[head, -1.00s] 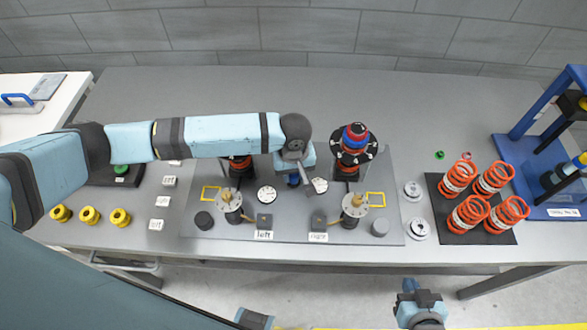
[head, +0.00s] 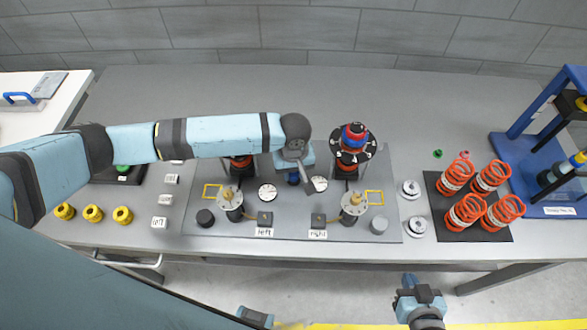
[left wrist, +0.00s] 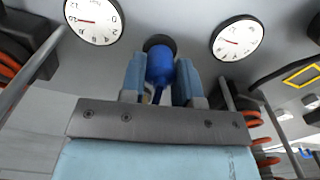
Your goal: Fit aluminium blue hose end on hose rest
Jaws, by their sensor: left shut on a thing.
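The blue hose end (left wrist: 160,66) is between the two fingers of my left gripper (left wrist: 161,82) in the left wrist view. The gripper is shut on it. A dark round piece (left wrist: 158,41), seemingly the hose rest, shows right at the tip of the hose end; I cannot tell whether they touch or how deep it sits. In the head view the hose end (head: 293,179) is a small blue patch under my left wrist, between two white dials. My right gripper (head: 408,284) is low at the front, off the table; its finger gap is not clear.
White dials (head: 267,193) and (head: 319,184) flank the hose end closely. Strut assemblies with round tops (head: 353,146) stand behind, one partly hidden by my left arm. Metal cylinders (head: 353,203) stand in front. Orange springs (head: 465,212) lie right, yellow parts (head: 93,213) left.

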